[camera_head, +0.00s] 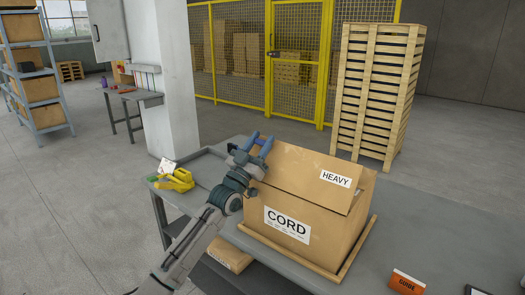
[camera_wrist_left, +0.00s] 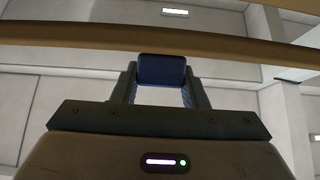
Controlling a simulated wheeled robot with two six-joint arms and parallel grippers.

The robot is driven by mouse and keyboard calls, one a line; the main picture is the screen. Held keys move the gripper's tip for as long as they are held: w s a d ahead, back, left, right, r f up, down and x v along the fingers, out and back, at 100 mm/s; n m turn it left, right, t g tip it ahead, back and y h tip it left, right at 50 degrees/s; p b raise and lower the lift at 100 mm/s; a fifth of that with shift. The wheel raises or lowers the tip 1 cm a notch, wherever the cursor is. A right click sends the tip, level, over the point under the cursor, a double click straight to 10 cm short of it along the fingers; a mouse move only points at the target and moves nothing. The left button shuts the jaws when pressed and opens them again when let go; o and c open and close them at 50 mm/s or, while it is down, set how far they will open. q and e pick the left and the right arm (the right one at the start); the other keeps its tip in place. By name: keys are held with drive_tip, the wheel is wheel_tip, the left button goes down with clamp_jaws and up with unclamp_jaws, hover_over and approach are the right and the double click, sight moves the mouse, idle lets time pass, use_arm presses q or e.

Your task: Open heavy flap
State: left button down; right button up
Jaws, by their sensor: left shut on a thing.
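A brown cardboard box (camera_head: 310,237) labelled CORD stands on a wooden board on the grey table. Its flap (camera_head: 305,172), labelled HEAVY, slants up from the box. The inside of the box is hidden. My right gripper is not in view.
The grey table (camera_head: 355,272) has free surface right of the box. A yellow tool (camera_head: 178,180) lies at its left end. An orange GUIDE card (camera_head: 407,283) lies front right. A pallet stack (camera_head: 376,90) and yellow mesh fence (camera_head: 290,60) stand behind.

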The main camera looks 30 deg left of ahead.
use_arm(q)
drive_tip(key=shift+s, duration=0.35)
drive_tip(key=shift+s+r+p, duration=0.1)
drive_tip(key=shift+s+p, duration=0.3)
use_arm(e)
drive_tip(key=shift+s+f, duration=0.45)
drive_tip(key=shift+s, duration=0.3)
